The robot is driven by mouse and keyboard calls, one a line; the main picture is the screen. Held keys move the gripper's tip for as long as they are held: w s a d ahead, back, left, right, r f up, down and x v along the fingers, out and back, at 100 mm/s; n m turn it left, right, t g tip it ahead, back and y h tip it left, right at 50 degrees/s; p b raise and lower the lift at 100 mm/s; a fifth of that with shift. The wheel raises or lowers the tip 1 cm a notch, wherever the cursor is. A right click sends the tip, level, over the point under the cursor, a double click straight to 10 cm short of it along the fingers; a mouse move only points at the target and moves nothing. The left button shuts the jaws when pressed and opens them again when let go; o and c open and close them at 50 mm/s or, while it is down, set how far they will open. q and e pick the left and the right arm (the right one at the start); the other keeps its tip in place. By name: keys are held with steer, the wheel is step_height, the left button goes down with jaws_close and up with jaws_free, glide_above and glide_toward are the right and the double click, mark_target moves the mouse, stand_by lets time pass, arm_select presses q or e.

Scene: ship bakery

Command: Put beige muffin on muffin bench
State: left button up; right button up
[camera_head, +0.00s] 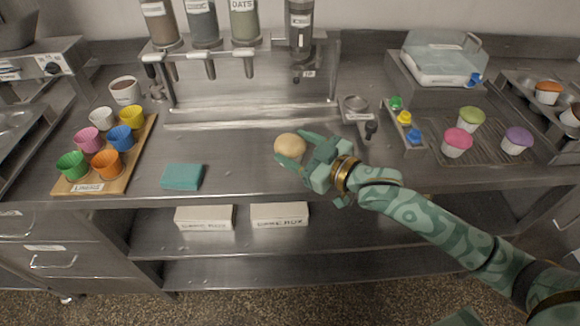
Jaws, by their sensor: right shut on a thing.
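The beige muffin (287,145) is at the middle of the steel counter, between the fingertips of my right gripper (298,149). The gripper is shut on it, reaching in from the right. I cannot tell whether the muffin touches the counter. Its lower part is partly hidden by a finger. A dark wire rack (488,152) at the right holds a pink muffin (457,142), a green muffin (471,119) and a purple muffin (516,140). No label shows which surface is the muffin bench. My left gripper is not in view.
A wooden board (135,153) with several coloured cups stands at the left, a teal cloth (182,177) beside it. Dispensers (243,22) stand behind. A portafilter (357,108) and a button strip (404,125) lie between gripper and rack.

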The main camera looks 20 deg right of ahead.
steer(key=shift+w+a+f, duration=0.3)
steer(key=shift+a+f, duration=0.05)
steer(key=shift+f, duration=0.2)
steer(key=f, duration=0.1)
steer(key=f+b, duration=0.2)
steer(key=f, duration=0.1)
steer(key=shift+w+a, duration=0.15)
steer(key=shift+a, duration=0.15)
steer(key=shift+r, duration=0.15)
steer(key=o, duration=0.8)
steer(key=p+v, duration=0.2)
steer(key=v, duration=1)
steer(key=shift+d+p, duration=0.1)
steer(key=shift+p, duration=0.2)
